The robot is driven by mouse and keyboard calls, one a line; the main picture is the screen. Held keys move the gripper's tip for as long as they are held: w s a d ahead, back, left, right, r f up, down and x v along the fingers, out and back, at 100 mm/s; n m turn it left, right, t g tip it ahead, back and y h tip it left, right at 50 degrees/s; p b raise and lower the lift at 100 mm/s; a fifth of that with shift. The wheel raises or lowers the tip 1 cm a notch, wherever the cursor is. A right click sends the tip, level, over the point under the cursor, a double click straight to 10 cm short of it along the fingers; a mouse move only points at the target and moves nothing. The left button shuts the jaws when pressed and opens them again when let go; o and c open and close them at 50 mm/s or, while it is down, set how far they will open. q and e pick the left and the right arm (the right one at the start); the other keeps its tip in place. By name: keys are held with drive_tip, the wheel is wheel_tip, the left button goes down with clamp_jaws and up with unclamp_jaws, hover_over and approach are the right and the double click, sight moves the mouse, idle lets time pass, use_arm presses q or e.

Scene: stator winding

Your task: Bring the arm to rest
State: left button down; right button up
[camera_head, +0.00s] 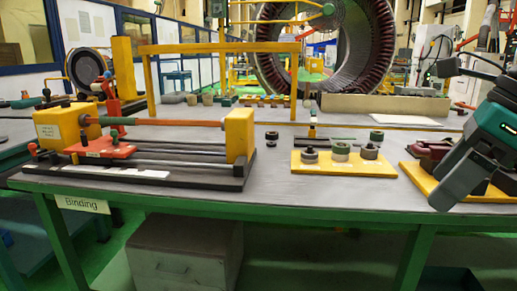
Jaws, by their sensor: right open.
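My right gripper (457,188) hangs at the right edge of the head view, green and dark grey. It is open, and I see nothing between its fingers. Its fingertips point down and overlap the right end of the workbench (310,190) in the picture. They appear in front of a yellow plate (418,178) with dark red parts. I cannot tell how high they are above the bench. My left gripper is not in view.
A winding rig (140,160) with yellow blocks and an orange rod fills the bench's left side. A yellow plate (340,166) with several round parts lies right of centre. A yellow frame (225,47) stands behind. Bare bench lies along the front middle.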

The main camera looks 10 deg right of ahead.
drive_tip(key=w+a+f+m+y, duration=0.15)
drive_tip(key=a+m+y, duration=0.25)
drive_tip(key=a+y, duration=0.55)
drive_tip(key=w+a+f+m+y, duration=0.1)
drive_tip(key=a+f+m+y, duration=0.2)
drive_tip(key=a+y, duration=0.7)
drive_tip(key=w+d+f+m+t+h, duration=0.25)
drive_tip(key=f+m+t+h, duration=0.45)
drive_tip(key=m, duration=0.5)
drive_tip(key=w+d+f+m+t+h, duration=0.1)
drive_tip(key=w+f+m+t+h, duration=0.3)
drive_tip(key=f+m+t, duration=0.6)
drive_tip(key=s+d+f+m+g+h, duration=0.2)
drive_tip(key=s+f+m+g+h, duration=0.2)
drive_tip(key=f+m+h, duration=0.4)
drive_tip(key=s+f+m+g, duration=0.5)
drive_tip(key=s+f, duration=0.5)
drive_tip(key=f, duration=0.2)
use_arm(q)
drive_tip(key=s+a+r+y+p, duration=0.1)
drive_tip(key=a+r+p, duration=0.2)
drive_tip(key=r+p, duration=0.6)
drive_tip(key=p, duration=0.4)
use_arm(e)
wheel_tip(320, 180, up, 8)
drive_tip(key=s+d+h, duration=0.1)
drive_tip(key=d+h, duration=0.1)
drive_tip(key=shift+s+r+m, duration=0.2)
drive_tip(key=shift+r+m, duration=0.05)
drive_tip(key=shift+m, duration=0.05)
